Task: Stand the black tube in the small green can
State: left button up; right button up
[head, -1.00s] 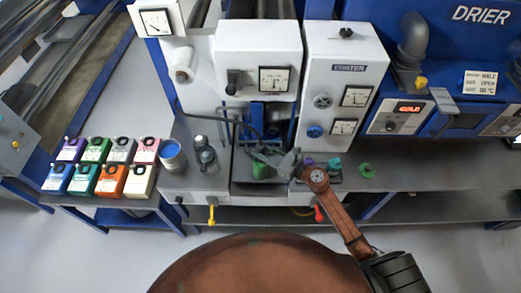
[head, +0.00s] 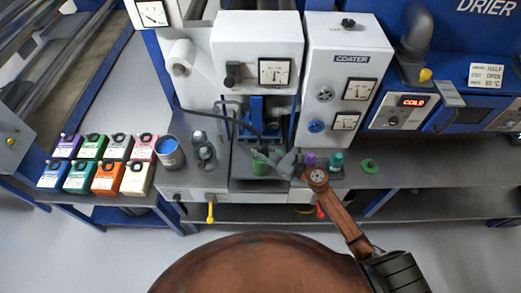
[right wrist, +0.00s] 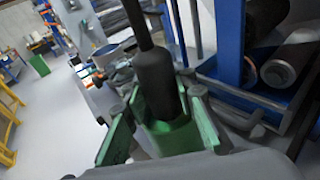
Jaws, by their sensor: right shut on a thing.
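The black tube (right wrist: 157,84) is between the fingers of my right gripper (right wrist: 160,98) in the right wrist view, thin above and thicker at its lower end. The small green can (head: 260,164) stands in the tray below the coater. In the right wrist view green (right wrist: 175,140) shows right at and under the tube's lower end. I cannot tell whether that end is inside the can or in front of it. In the head view my right gripper (head: 284,162) reaches in from the right, beside the can, and is shut. My left gripper is not in view.
The white coater (head: 345,75) rises behind the tray. A blue-topped can (head: 170,152) and dark bottles (head: 204,150) stand to the left, with a teal bottle (head: 336,161) to the right. Colored boxes (head: 105,177) fill the left bench. The bench farther right is mostly clear.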

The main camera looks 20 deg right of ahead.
jog(key=o, duration=1.1)
jog(key=v, duration=1.2)
